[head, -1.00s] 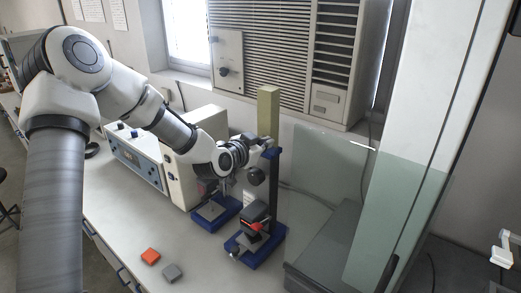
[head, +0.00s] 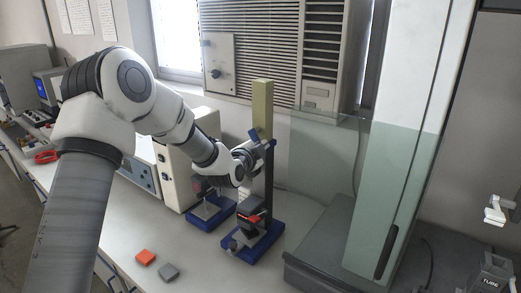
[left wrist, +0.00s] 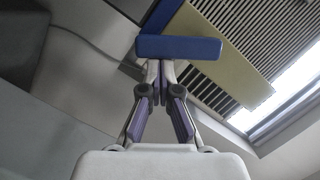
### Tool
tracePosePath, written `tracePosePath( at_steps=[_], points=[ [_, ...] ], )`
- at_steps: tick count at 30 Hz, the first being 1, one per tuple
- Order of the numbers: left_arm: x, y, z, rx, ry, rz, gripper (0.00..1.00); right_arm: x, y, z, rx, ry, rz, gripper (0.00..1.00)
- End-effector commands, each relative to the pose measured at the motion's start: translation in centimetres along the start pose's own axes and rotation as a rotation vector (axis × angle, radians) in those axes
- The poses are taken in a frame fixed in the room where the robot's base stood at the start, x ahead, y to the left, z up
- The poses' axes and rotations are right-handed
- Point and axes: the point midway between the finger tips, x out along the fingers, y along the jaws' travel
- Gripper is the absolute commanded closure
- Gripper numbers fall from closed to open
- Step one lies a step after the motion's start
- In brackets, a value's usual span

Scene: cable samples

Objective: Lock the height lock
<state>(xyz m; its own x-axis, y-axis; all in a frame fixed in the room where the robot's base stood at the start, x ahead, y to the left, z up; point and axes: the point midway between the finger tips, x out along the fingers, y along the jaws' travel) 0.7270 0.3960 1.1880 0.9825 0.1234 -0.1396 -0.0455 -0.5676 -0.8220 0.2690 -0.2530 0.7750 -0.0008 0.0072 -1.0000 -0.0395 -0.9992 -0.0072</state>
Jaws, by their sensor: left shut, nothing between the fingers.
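A dark upright stand with a blue base (head: 262,247) and a tall beige column (head: 262,105) stands on the bench. A small blue piece (head: 254,134), which looks like the height lock, sits tilted near the stand's top. In the left wrist view a blue bar (left wrist: 180,47) shows across the fingertips; I cannot tell whether they touch it. My left gripper (left wrist: 160,75) is shut and empty. In the head view it is small and partly hidden at the stand's top, just beyond the wrist. My right gripper is not in view.
A second blue-based stand (head: 210,213) is just left of the first. An orange block (head: 145,257) and a grey block (head: 168,271) lie at the bench front. A beige instrument (head: 175,170) is behind the arm; a pale green panel (head: 400,190) rises at right.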

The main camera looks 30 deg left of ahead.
Motion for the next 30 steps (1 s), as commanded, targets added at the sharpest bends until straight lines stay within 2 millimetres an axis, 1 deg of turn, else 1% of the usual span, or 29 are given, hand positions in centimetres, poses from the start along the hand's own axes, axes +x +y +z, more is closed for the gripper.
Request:
tracePosePath(
  at_steps=[1,7,23,26,30],
  points=[
    [0.1,0.1,0.2,-0.002,0.000,0.000,1.00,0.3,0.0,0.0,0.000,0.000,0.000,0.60],
    [0.1,0.2,0.4,-0.003,0.001,0.001,1.00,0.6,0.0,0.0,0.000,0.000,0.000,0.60],
    [0.1,0.2,0.5,-0.005,0.000,0.001,1.00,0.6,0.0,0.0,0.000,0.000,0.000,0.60],
    [0.1,0.1,0.3,-0.004,0.001,0.001,1.00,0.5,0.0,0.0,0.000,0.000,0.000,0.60],
    [0.5,-0.3,-0.9,-0.002,0.003,0.003,1.00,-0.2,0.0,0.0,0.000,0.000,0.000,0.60]
  ],
)
